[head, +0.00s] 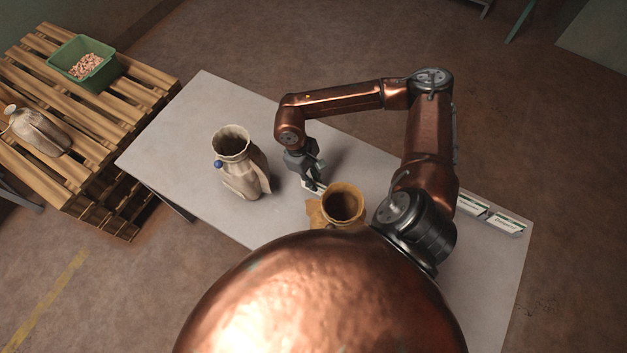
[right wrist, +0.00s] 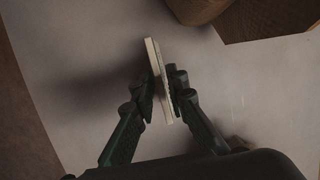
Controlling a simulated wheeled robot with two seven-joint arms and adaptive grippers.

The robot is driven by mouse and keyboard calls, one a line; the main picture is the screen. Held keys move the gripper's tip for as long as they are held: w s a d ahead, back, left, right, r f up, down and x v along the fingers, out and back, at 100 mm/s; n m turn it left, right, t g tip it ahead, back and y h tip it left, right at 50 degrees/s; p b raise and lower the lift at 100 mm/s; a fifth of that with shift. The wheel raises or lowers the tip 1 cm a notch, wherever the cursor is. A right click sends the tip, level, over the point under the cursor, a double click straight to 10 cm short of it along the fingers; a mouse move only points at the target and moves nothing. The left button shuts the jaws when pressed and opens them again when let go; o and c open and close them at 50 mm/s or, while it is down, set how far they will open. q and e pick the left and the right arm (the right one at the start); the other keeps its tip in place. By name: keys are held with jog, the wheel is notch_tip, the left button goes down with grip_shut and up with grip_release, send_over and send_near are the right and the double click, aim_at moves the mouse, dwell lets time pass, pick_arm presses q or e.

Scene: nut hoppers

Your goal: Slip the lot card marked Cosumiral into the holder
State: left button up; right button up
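My right gripper (head: 312,182) is low over the table, between the beige jug-like hopper and the ochre hopper. In the right wrist view its two fingers (right wrist: 160,95) are closed on the sides of a thin whitish card (right wrist: 156,72), seen nearly edge-on. A pale bit of the card shows at the fingertips in the head view. Its lettering cannot be read. The ochre hopper (head: 343,203) stands just right of the gripper, partly hidden by my body. I cannot make out a card holder on either hopper. My left gripper is not in view.
The beige hopper (head: 240,172) with a blue knob (head: 218,164) stands to the left. Several white cards (head: 506,224) lie at the table's right edge. The table's upper left is clear.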

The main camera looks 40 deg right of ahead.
jog(key=shift+o, duration=1)
jog(key=shift+r, duration=0.15)
